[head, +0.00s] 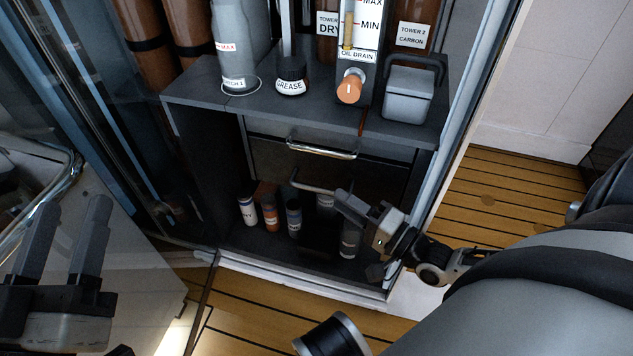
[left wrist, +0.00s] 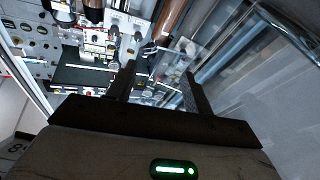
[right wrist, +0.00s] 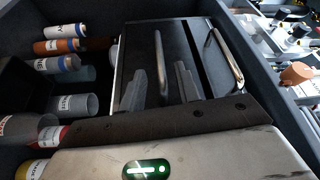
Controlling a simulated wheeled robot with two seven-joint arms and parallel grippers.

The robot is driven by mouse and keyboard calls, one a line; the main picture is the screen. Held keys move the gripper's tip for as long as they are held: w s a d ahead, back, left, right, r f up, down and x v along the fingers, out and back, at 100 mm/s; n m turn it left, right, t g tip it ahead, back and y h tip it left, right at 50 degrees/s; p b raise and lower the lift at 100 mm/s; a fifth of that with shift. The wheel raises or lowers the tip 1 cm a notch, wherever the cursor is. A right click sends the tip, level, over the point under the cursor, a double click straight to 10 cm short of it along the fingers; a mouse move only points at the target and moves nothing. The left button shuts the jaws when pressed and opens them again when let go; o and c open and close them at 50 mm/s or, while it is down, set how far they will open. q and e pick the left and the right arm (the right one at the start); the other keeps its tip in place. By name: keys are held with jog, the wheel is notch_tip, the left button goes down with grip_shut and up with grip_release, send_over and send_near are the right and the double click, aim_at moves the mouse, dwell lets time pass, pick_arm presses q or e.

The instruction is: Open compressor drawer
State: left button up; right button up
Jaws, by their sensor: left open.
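The cabinet has a dark front with two silver bar handles. The upper handle (head: 322,149) sits just under the top shelf; it also shows in the right wrist view (right wrist: 228,62). The lower handle (head: 313,187) sits below it and shows in the right wrist view (right wrist: 160,65). Neither label nor picture tells me which front is the compressor drawer. My right gripper (right wrist: 160,88) is open, its fingers on either side of the lower handle's line; I cannot tell if they touch it. My left gripper (head: 66,235) is open and empty at the lower left, away from the cabinet; it shows in the left wrist view (left wrist: 157,88).
Several small bottles (head: 270,212) stand in the bottom compartment below the handles. Wooden floor (head: 485,200) lies clear at the right.

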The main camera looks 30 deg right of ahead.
aim_at(325, 190)
pick_arm(q)
jog(key=shift+s+a+r+m+t+h+b, duration=0.1)
jog(key=shift+r+m+t+h+b, duration=0.7)
jog(key=shift+r+m, duration=0.75)
pick_arm(e)
jog(key=shift+x, duration=2.7)
pick_arm(q)
jog(key=shift+r, duration=0.1)
pick_arm(e)
grip_shut()
